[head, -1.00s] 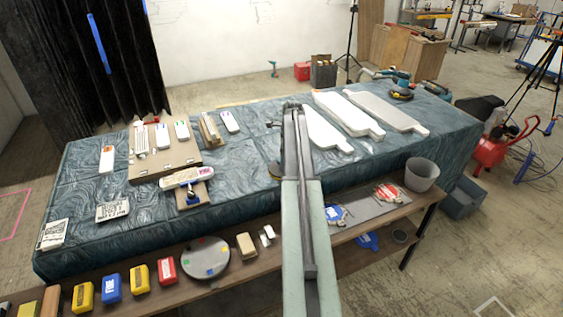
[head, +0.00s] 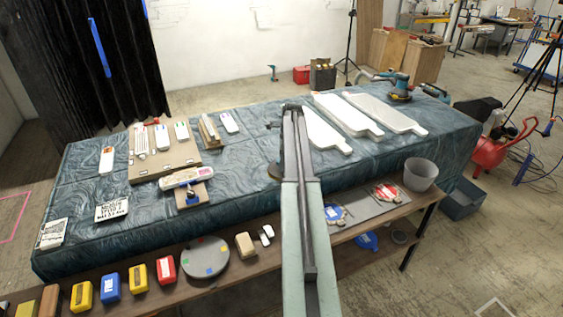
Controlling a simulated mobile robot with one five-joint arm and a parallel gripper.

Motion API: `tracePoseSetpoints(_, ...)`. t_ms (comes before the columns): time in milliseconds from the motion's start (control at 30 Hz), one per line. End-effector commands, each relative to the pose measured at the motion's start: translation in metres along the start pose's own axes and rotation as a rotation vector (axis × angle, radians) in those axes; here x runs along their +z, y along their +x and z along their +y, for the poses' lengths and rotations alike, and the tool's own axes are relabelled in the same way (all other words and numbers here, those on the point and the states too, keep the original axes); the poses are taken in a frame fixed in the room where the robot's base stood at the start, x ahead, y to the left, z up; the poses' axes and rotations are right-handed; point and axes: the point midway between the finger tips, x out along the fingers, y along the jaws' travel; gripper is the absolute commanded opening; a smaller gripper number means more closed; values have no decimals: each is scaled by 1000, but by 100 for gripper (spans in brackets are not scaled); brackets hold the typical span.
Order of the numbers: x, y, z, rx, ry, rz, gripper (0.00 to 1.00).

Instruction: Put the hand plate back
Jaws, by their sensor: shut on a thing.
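My arm rises from the bottom middle of the head view to its dark upper end over the table. The gripper's fingertips do not show; they seem hidden behind the arm.
The table (head: 240,185) has a blue-green patterned cover. White paddle-shaped boards (head: 345,115) lie right of my arm. A cardboard-coloured board (head: 165,160) with tools lies left. A front shelf (head: 225,283) holds a round grey disc (head: 205,258), coloured blocks and a grey bucket (head: 421,174).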

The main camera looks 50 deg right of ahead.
Motion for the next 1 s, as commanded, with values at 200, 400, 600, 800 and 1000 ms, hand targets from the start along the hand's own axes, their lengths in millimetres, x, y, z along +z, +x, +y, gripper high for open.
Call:
tracePoseSetpoints(200,-3,8,10,22,-2,12,68)
tracePoseSetpoints(400,-3,-4,10,20,-2,11,68)
tracePoseSetpoints(600,-1,-41,10,8,-1,7,68)
tracePoseSetpoints(800,1,-81,11,-6,-2,1,68)
tracePoseSetpoints(1000,1,-90,10,-12,-3,-2,68)
